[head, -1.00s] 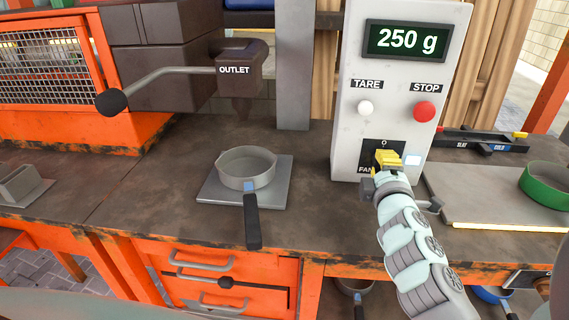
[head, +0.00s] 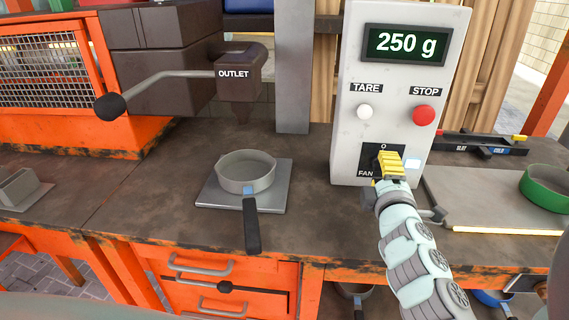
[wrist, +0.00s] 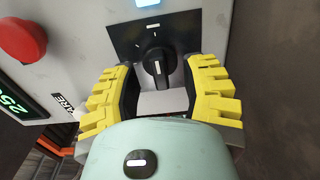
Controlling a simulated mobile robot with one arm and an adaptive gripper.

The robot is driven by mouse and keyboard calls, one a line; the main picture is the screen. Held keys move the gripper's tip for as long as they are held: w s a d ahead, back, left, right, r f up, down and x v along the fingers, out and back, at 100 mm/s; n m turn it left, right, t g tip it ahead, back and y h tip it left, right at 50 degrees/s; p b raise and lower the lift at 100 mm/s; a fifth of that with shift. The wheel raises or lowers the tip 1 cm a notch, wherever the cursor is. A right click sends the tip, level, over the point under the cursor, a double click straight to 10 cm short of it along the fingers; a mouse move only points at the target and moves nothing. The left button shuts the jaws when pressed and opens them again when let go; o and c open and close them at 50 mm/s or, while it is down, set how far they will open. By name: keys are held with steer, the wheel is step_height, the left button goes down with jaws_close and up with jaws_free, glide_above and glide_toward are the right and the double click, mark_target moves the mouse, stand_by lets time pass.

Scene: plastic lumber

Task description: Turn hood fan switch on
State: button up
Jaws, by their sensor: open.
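The fan switch, a black rotary knob (wrist: 157,66) with a white pointer line, sits on a black plate (wrist: 120,42) in the wrist view. In the head view the plate (head: 368,160), marked FAN and O, is on the lower front of the grey control box (head: 347,120), and my gripper hides much of it. My gripper (head: 391,165) is in front of the plate, its yellow fingers toward it. In the wrist view my gripper (wrist: 158,88) is open, with one finger on each side of the knob. I cannot tell whether either finger touches it.
The box carries a 250 g display (head: 406,43), a white TARE button (head: 365,112) and a red STOP button (head: 424,115). A pan (head: 247,182) sits on a plate to the left. A green-rimmed round dish (head: 546,190) is at the right.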

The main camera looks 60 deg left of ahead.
steer(key=v, duration=0.8)
steer(key=shift+d+f, duration=0.15)
steer(key=shift+d, duration=0.05)
steer(key=shift+v, duration=0.95)
